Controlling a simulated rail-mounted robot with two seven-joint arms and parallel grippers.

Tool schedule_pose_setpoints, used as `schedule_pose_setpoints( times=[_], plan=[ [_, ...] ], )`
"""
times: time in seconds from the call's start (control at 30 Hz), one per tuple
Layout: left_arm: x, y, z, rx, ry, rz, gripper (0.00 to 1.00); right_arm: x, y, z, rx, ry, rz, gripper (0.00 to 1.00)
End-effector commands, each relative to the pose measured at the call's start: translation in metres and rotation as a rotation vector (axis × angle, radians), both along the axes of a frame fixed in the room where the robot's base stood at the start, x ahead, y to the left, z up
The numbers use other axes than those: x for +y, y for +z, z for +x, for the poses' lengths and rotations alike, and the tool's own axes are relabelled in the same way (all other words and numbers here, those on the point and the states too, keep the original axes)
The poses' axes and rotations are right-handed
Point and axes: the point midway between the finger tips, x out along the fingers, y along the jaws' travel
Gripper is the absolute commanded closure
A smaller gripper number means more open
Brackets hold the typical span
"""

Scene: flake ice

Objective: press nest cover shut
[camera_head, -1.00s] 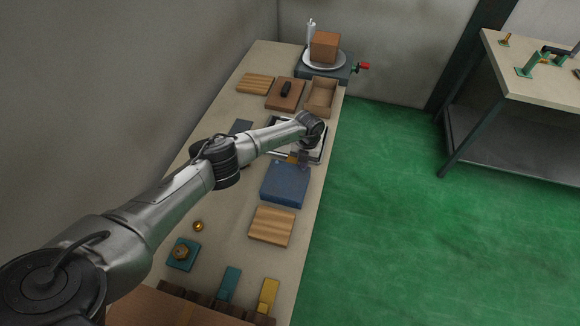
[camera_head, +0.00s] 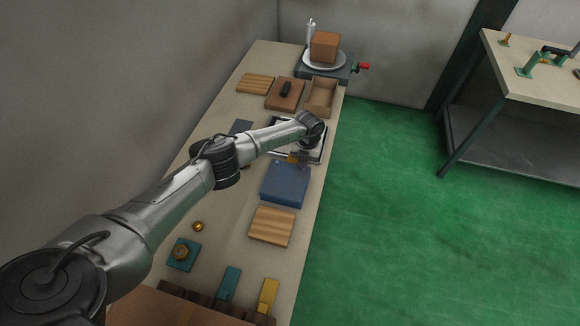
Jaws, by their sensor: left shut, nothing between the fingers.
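My left arm reaches in from the left across the bench, and its wrist is over a dark-framed, pale fixture (camera_head: 319,151). My left gripper (camera_head: 300,158) is small and partly hidden by the wrist; it is shut and empty, low at the near side of this fixture. A blue block-like box (camera_head: 285,184) lies just in front of the gripper. I cannot tell for certain which part is the nest cover, or whether the fingertips touch it. My right gripper is not in view.
Beyond the fixture lie a brown lidded box (camera_head: 285,94), an open tray (camera_head: 321,97) and a ribbed wooden block (camera_head: 255,84). A scale with a brown cube (camera_head: 324,46) stands at the far end. Nearer are another ribbed block (camera_head: 272,226) and a teal plate (camera_head: 183,254).

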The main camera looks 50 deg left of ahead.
Motion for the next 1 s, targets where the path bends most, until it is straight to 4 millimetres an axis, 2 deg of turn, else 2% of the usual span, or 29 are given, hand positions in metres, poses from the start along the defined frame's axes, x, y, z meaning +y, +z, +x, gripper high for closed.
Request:
schedule_pose_setpoints(
  times=[0.5, 1.0],
  plan=[
    [0.0000, -0.0009, 0.0000, 0.000, 0.000, 0.000, 1.00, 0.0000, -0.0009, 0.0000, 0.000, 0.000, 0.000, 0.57],
    [-0.0001, -0.0099, 0.0001, 0.000, 0.000, 0.000, 1.00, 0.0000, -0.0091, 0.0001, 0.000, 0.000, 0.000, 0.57]
  ],
)
